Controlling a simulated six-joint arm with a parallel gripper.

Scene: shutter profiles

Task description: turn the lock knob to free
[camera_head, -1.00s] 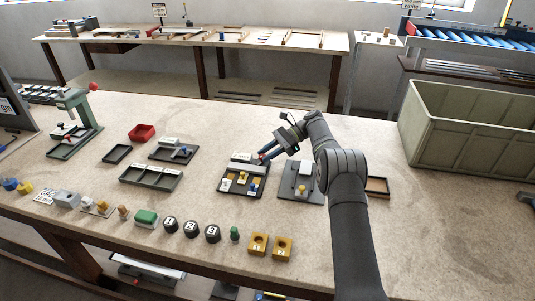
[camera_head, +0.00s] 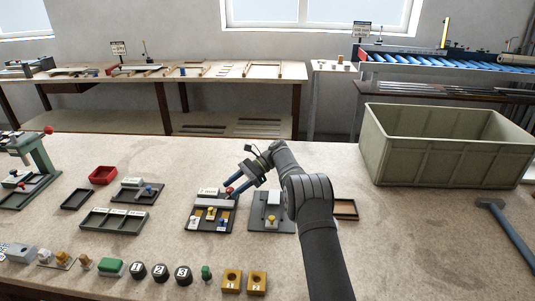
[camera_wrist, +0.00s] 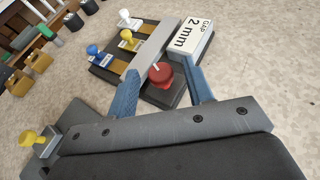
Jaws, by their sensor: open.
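A red round knob (camera_wrist: 160,73) with a pale line on top sits on a dark base, beside a white label block (camera_wrist: 193,35) reading "GAP 2 mm". No marking says it is the lock knob. My gripper (camera_wrist: 163,85) is open, its blue fingers on either side of the red knob; I cannot tell whether they touch it. The same fixture (camera_head: 211,226) stands on the bench in the head view, with my gripper (camera_head: 233,193) at its back right. White (camera_wrist: 125,17), yellow (camera_wrist: 128,37) and blue (camera_wrist: 93,51) knobs stand on its other side.
A grey plate (camera_head: 261,223) with a yellow knob (camera_wrist: 30,138) is close to the right of the fixture. Trays (camera_head: 114,220) lie to the left, and numbered black knobs (camera_head: 160,271) in front. A large green crate (camera_head: 445,150) stands at the right.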

